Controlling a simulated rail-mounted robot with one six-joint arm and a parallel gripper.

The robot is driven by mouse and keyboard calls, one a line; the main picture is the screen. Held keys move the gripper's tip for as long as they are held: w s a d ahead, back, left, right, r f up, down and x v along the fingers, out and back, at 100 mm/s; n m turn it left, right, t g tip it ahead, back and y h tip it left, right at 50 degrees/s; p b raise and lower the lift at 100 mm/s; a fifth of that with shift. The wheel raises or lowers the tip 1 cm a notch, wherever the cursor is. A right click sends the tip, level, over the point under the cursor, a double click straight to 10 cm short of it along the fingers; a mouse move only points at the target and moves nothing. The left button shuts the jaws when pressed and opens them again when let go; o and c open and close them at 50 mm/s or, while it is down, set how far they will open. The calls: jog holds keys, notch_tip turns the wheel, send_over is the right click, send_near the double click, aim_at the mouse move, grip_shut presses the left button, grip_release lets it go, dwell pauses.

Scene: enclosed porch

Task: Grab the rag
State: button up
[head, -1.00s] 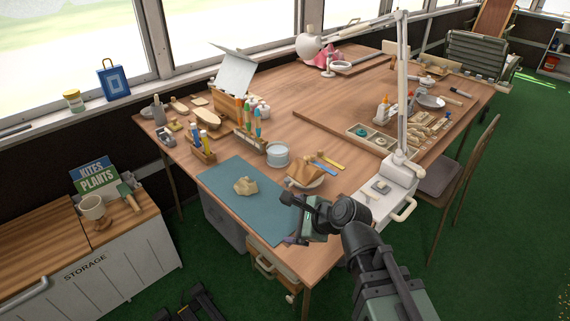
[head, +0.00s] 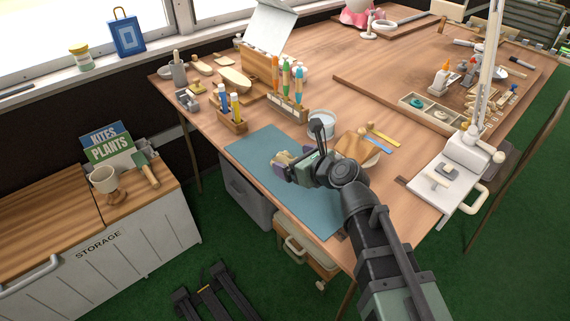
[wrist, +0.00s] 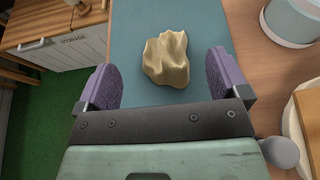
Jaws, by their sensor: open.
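The rag (wrist: 166,58) is a crumpled beige lump lying on the blue-grey mat (wrist: 135,22). In the wrist view it sits ahead of my gripper (wrist: 162,68), between the lines of the two purple fingers, with clear gaps on both sides. The fingers are spread and hold nothing. In the head view my gripper (head: 283,166) is low over the mat (head: 262,150) and hides most or all of the rag. I cannot tell how high the fingers are above the mat.
A round pale-blue tub (head: 321,124) and a plate with a brown item (head: 357,147) stand to the right of the mat. Pen holders (head: 232,122) stand behind it. A white lamp base (head: 462,160) is further right. The storage cabinet (head: 110,240) is at left.

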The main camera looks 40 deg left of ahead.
aim_at(286, 156)
jog(key=b+x, duration=0.2)
jog(key=x, duration=0.3)
jog(key=shift+w+f, duration=0.2)
jog(key=shift+f, duration=0.05)
jog(key=shift+d+r, duration=0.1)
jog(key=shift+c, duration=0.2)
jog(key=c, duration=1)
jog(key=shift+o, duration=0.2)
notch_tip(286, 156, up, 20)
jog(key=p, duration=2)
